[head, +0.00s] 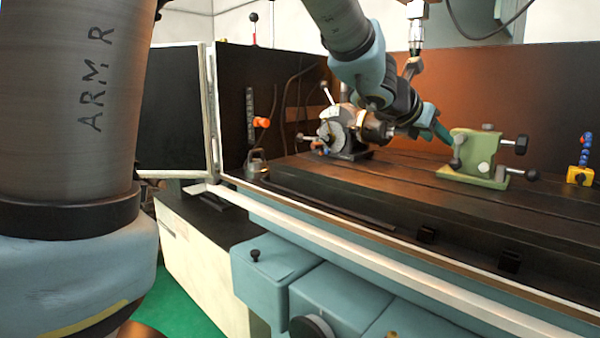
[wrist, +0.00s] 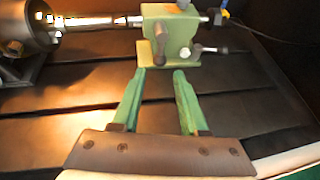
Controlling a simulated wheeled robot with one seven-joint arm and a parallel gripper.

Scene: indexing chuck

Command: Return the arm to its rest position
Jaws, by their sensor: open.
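My arm reaches in from the top of the head view over the machine table. My gripper (head: 440,130) has green fingers. In the head view it is just left of the green tailstock, and I cannot tell there whether they touch. In the wrist view my gripper (wrist: 158,72) is open, its two green fingers apart with only dark table between them. The fingers point toward the base of the green tailstock (wrist: 168,30).
The indexing chuck (head: 345,130) stands on the slotted table (head: 390,180), left of the tailstock (head: 478,155). A spindle (head: 416,30) hangs above. A yellow-based coolant nozzle (head: 580,175) stands at right. An open door panel (head: 180,110) is at left. The table front is mostly clear.

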